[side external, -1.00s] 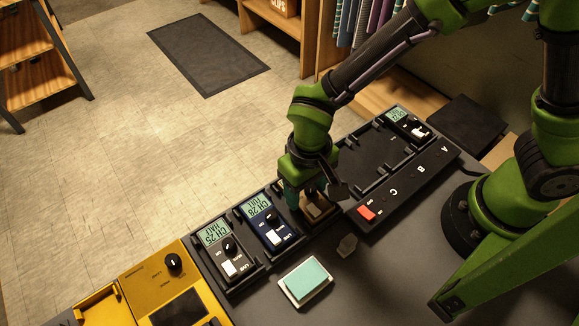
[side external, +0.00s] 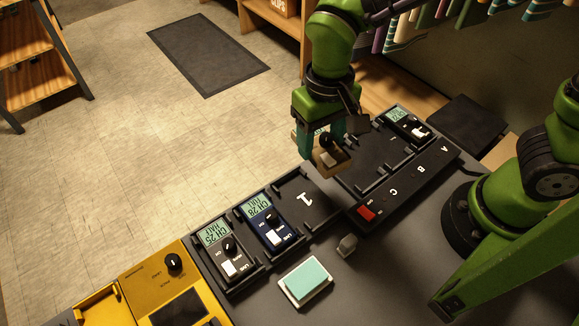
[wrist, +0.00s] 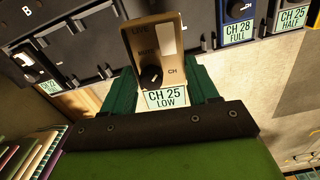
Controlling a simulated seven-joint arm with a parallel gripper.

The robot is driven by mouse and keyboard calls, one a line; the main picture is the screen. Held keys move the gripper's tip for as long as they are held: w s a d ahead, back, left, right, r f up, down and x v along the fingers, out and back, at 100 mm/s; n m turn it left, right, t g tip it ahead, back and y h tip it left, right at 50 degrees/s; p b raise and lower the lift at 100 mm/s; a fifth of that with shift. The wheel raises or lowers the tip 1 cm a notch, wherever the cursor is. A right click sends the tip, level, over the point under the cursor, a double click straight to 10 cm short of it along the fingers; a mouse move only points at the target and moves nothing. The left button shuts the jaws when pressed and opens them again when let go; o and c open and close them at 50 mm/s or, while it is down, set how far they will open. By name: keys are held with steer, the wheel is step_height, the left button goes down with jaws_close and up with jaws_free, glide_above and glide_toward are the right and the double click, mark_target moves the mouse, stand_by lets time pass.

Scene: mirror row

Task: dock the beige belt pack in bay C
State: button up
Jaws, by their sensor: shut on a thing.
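The beige belt pack (side external: 330,158) is held in the air by my gripper (side external: 321,146), near the left end of the lettered dock (side external: 425,172). In the wrist view the beige pack (wrist: 155,48) sits between the teal fingers, its screen reading CH 25 LOW. My gripper is shut on it. Bay C, by its letter (side external: 393,191), is partly hidden behind the pack and gripper, but its visible part looks empty. Bay B (side external: 380,150) looks empty. A dark belt pack (side external: 408,126) sits in bay A.
A blue pack (side external: 268,226) and a dark grey pack (side external: 229,252) sit in the lower rack, beside an empty slot marked 1 (side external: 305,199). A red block (side external: 367,213) is at the dock's front left corner.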

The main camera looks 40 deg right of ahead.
steer(key=s+d+f, duration=0.2)
steer(key=d+f, duration=0.1)
steer(key=d, duration=0.6)
steer(key=shift+n, duration=0.6)
steer(key=shift+w+f, duration=0.2)
steer(key=shift+f, duration=2.2)
steer(key=shift+f, duration=1.1)
steer(key=o, duration=1.2)
steer(key=shift+o, duration=0.2)
step_height(320, 180, up, 17)
steer(key=shift+f, duration=0.1)
